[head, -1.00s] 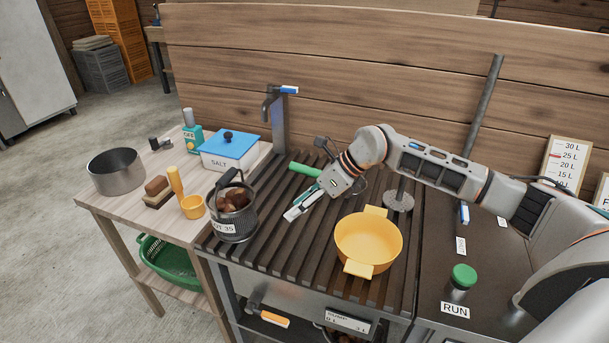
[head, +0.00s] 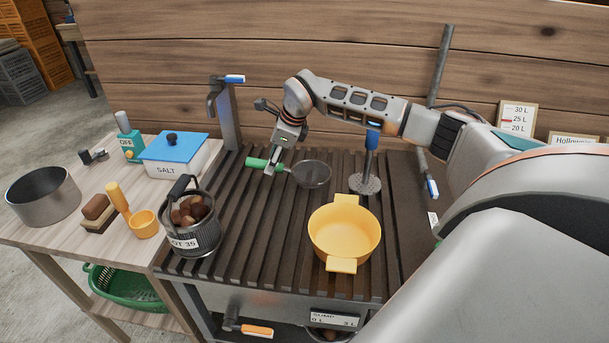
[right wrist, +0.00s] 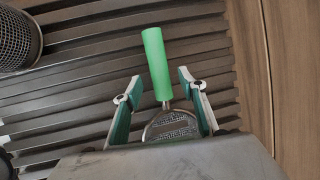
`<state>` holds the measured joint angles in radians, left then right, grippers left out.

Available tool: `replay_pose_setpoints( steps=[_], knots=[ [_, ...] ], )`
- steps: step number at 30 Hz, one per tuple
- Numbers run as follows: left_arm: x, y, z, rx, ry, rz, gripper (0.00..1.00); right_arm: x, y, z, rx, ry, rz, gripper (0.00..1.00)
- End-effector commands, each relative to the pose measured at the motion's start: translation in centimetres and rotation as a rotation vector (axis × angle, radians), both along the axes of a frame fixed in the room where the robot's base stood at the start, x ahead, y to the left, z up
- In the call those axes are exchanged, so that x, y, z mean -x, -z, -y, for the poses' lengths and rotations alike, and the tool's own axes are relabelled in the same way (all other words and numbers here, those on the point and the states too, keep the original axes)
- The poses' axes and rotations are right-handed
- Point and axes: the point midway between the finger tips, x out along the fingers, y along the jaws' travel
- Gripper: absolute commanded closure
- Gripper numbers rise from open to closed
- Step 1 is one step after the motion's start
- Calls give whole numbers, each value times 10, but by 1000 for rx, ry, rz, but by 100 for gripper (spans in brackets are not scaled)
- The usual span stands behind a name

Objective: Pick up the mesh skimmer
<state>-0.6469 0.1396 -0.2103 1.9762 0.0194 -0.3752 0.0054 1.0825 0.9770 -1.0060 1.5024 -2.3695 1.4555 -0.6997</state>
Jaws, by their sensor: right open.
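The mesh skimmer (head: 312,174) lies on the dark slatted rack, its round mesh to the right and its green handle (head: 257,163) to the left. My right gripper (head: 272,168) is just above the handle end near the neck. In the right wrist view the gripper (right wrist: 158,85) is open, with one finger on each side of the green handle (right wrist: 157,62) and its neck. Part of the mesh (right wrist: 172,125) shows between the fingers; the rest is hidden behind the gripper body. I cannot tell whether the fingers touch it. My left gripper is not in view.
A yellow two-handled pot (head: 344,236) stands on the slatted rack (head: 265,235) in front of the skimmer. A mesh pot of chestnuts (head: 196,238) is to the left.

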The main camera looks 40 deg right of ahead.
Motion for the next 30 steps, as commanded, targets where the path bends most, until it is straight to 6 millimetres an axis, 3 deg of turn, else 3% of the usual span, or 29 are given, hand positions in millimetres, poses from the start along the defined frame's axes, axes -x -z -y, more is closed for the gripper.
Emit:
replay_pose_setpoints(
  steps=[4,11,16,30],
  knots=[
    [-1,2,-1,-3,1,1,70,-8,18,-2,-1,0,-1,59],
    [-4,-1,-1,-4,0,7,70,-9,19,-2,0,0,1,59],
    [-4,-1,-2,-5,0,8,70,-9,19,-2,-1,0,1,100],
    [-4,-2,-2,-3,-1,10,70,-10,12,-2,-1,-1,4,100]
  ],
)
